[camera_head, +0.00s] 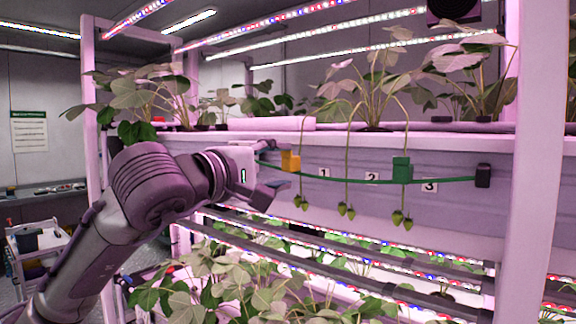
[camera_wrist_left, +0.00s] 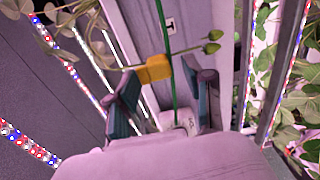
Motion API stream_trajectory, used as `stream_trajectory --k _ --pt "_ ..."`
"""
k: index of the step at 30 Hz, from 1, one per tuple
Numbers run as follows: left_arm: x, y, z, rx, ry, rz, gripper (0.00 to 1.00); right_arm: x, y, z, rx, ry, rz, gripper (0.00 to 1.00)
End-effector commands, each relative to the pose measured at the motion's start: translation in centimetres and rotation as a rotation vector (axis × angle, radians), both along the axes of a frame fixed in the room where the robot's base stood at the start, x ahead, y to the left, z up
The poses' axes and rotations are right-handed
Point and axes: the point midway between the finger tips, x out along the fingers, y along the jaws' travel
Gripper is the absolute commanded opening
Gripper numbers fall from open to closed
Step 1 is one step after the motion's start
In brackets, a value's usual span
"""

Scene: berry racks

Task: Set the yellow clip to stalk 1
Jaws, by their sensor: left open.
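The yellow clip (camera_head: 290,161) sits on the green cord (camera_head: 345,179), near its left end. Stalk 1 (camera_head: 303,150) hangs just right of the clip, with green berries (camera_head: 301,203) below and the "1" label (camera_head: 324,173) to its right. In the left wrist view the yellow clip (camera_wrist_left: 154,69) overlaps the stalk line; I cannot tell whether it holds the stalk. My left gripper (camera_head: 276,168) is open, at the clip's left. In the left wrist view its fingers (camera_wrist_left: 160,80) stand on either side, apart from the clip, which shows ahead between them. My right gripper is not in view.
A green clip (camera_head: 402,170) sits on the cord near the "3" label (camera_head: 430,185). The cord's right end meets a dark block (camera_head: 482,176). Two more berry stalks hang at right. A white post (camera_head: 527,160) stands farther right; leafy plants fill the lower shelf.

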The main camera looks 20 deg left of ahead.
Motion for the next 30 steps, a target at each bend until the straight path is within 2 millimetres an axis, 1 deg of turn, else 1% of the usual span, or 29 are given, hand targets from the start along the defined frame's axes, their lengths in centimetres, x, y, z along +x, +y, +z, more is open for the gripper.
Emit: stream_trajectory --k 1,6,9,12,15,18,30 --pt "-1.1 0.5 0.1 0.001 -0.003 0.003 0.52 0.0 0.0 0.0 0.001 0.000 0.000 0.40" --pt "-4.5 1.8 0.0 0.001 -0.003 0.003 0.52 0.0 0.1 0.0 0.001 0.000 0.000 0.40" --pt "-6.2 2.3 0.0 0.002 -0.002 0.003 0.52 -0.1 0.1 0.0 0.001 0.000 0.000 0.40" --pt "-7.3 2.7 0.0 0.001 0.000 0.001 0.52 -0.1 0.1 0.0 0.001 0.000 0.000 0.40" --pt "-8.0 3.0 0.0 0.000 0.000 0.001 0.52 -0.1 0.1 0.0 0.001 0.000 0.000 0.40" --pt "-8.2 3.0 0.0 0.000 0.001 0.000 0.52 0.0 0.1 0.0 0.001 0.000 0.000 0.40" --pt "-8.2 3.0 0.0 0.000 0.001 0.000 0.52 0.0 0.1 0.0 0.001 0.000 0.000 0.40"
